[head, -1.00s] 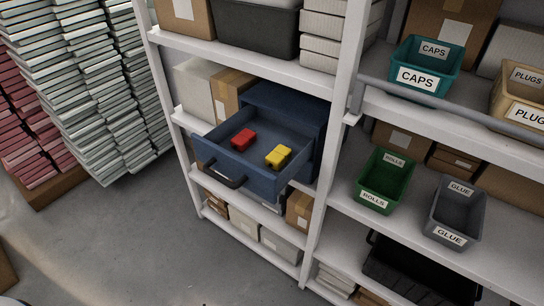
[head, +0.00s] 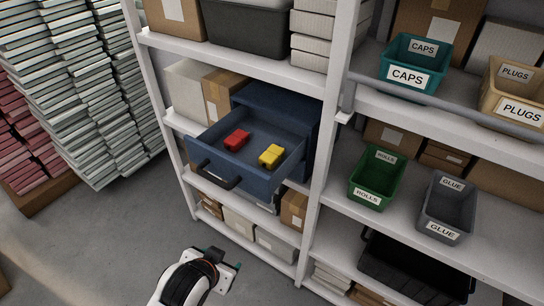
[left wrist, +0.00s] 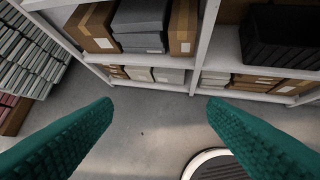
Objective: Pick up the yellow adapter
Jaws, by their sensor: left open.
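The yellow adapter (head: 271,155) lies in the open blue drawer (head: 222,157), toward its right side. A red piece (head: 237,140) of similar size lies in the same drawer, to its left. My left gripper (head: 222,262) shows at the bottom of the head view, below and in front of the drawer and well apart from it. In the left wrist view its two green fingers (left wrist: 160,108) are spread wide with nothing between them. The adapter does not show in the left wrist view. My right gripper is not in view.
The drawer's dark handle (head: 215,174) faces the aisle. White shelf uprights (head: 315,150) stand beside the drawer unit. Bins labelled CAPS (head: 413,62), PLUGS (head: 515,92), ROLLS (head: 377,178) and GLUE (head: 446,208) stand on the right shelves. The grey floor (head: 110,240) in front is clear.

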